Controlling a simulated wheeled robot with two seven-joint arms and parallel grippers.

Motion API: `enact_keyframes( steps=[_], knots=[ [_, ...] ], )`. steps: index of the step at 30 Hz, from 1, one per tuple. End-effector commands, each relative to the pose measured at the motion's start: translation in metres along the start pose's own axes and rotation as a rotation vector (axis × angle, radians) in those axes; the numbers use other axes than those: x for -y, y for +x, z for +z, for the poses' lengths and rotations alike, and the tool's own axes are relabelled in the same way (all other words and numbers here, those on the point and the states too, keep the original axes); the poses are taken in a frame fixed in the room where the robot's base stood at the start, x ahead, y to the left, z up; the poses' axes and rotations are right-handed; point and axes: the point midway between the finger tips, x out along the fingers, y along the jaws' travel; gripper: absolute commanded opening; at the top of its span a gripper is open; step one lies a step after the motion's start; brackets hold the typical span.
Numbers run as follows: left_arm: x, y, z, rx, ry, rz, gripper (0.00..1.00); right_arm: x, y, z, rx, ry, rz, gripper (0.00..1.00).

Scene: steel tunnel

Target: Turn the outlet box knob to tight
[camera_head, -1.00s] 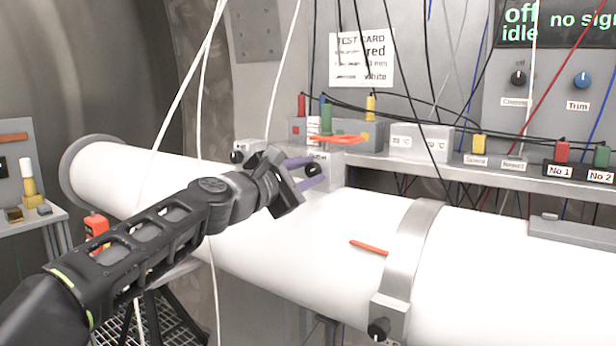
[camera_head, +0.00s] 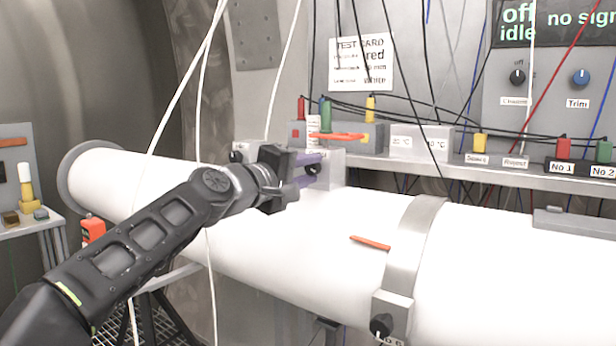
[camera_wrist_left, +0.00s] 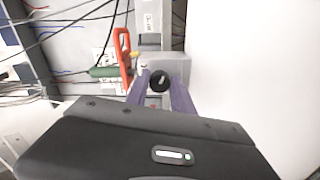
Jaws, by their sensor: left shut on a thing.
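The outlet box is a small grey box (camera_head: 330,172) at the near edge of the shelf, just above the white pipe. Its round black knob (camera_head: 313,169) faces me; the box and knob (camera_wrist_left: 160,81) also show in the left wrist view. My left gripper (camera_head: 310,170) reaches in from the left and is shut on the knob, one purple finger above it and one below. In the left wrist view the two fingers (camera_wrist_left: 161,88) flank the knob. The knob's marking cannot be read. My right gripper is not in view.
Another black knob (camera_head: 236,156) is left of the gripper. The white pipe (camera_head: 300,225) runs below, with an orange stick (camera_head: 370,243) on it. White cables (camera_head: 205,110) hang near my arm.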

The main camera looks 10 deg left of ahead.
Motion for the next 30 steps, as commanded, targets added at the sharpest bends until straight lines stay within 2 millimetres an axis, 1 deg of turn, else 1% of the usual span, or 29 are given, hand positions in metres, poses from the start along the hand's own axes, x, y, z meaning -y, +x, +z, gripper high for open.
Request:
enact_keyframes(
  steps=[1, 12, 30],
  knots=[
    [0.004, 0.001, 0.002, 0.003, 0.042, -0.002, 0.0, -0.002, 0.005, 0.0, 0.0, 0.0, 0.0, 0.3],
    [0.005, 0.001, 0.001, 0.002, 0.394, -0.001, 0.0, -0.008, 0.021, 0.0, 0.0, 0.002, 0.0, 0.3],
    [0.006, 0.001, 0.0, 0.005, 0.941, -0.002, 0.0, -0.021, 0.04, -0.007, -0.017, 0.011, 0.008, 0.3]
  ],
)
